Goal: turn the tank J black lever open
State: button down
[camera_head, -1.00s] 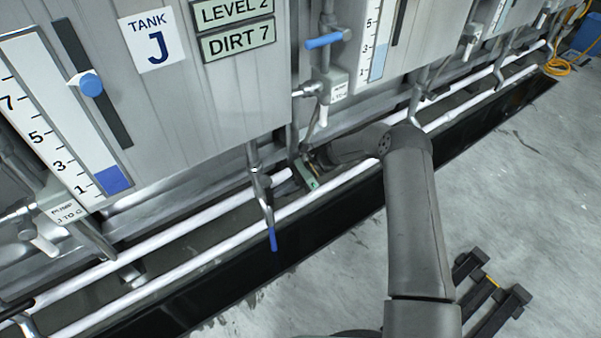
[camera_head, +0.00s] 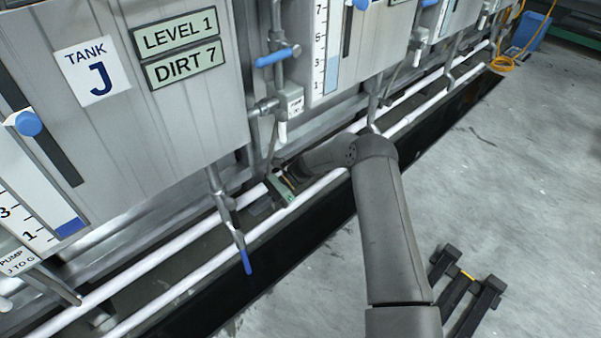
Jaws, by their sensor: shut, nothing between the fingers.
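Tank J (camera_head: 110,130) is the grey panel at left, with a sign reading TANK J and displays reading LEVEL 1 and DIRT 7. A pipe with a blue-tipped handle (camera_head: 247,261) hangs below the tank, pointing down. My gripper (camera_head: 281,189) is low by the white pipes, just below the dark bar and right of the blue-tipped handle. It is shut and empty, small and partly hidden; I cannot tell whether it touches the bar.
A blue handle (camera_head: 278,56) sits on the pipe between the tanks. White pipes (camera_head: 150,262) run along a dark trough (camera_head: 300,250). A black footed stand (camera_head: 466,290) is on the floor at lower right. The grey floor (camera_head: 500,180) is otherwise largely open.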

jog(key=f+p+v, duration=0.1)
jog(key=v, duration=1.9)
jog(key=shift+w+d+f, duration=0.25)
jog(key=shift+d+f, duration=0.15)
